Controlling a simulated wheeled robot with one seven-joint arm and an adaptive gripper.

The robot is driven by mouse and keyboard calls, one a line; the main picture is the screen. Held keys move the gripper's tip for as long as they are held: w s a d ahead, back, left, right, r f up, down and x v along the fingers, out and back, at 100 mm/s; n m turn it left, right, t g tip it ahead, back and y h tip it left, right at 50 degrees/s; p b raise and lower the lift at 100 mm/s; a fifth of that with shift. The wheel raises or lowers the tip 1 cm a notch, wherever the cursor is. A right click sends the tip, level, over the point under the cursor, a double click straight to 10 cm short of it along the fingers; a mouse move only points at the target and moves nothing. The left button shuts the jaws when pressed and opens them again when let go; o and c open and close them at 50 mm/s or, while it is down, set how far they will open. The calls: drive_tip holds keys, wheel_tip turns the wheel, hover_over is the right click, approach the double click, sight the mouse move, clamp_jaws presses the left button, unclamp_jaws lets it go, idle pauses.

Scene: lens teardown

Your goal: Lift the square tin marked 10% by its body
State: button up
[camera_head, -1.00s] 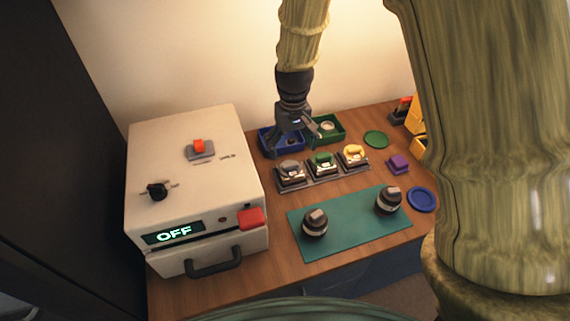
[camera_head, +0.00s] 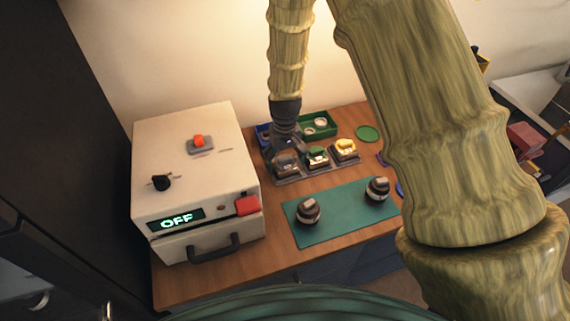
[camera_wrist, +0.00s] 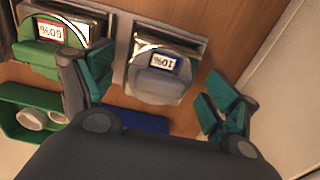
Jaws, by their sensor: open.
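The square tin marked 10% (camera_wrist: 156,84) has a grey top and a blue-edged label, which appears upside down in the wrist view. In the head view the grey tin (camera_head: 286,167) sits in the left place of a dark rack, partly covered by my gripper (camera_head: 284,150). In the wrist view my gripper (camera_wrist: 160,72) is open, with one teal-padded finger on each side of the tin. The fingers look apart from it; I cannot tell their height against its body.
The green tin marked 60% (camera_wrist: 50,55) stands beside it, close to one finger. A yellow-topped tin (camera_head: 345,149) is at the rack's right end. Behind are a blue bin (camera_head: 263,131) and a green bin (camera_head: 331,128). A white machine reading OFF (camera_head: 190,165) stands left.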

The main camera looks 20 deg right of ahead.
drive_tip(key=shift+w+f, duration=0.1)
drive_tip(key=shift+f, duration=0.45)
drive_tip(key=shift+s+r, duration=0.1)
drive_tip(key=shift+s, duration=0.15)
drive_tip(key=shift+w, duration=0.2)
drive_tip(key=c, duration=1.1)
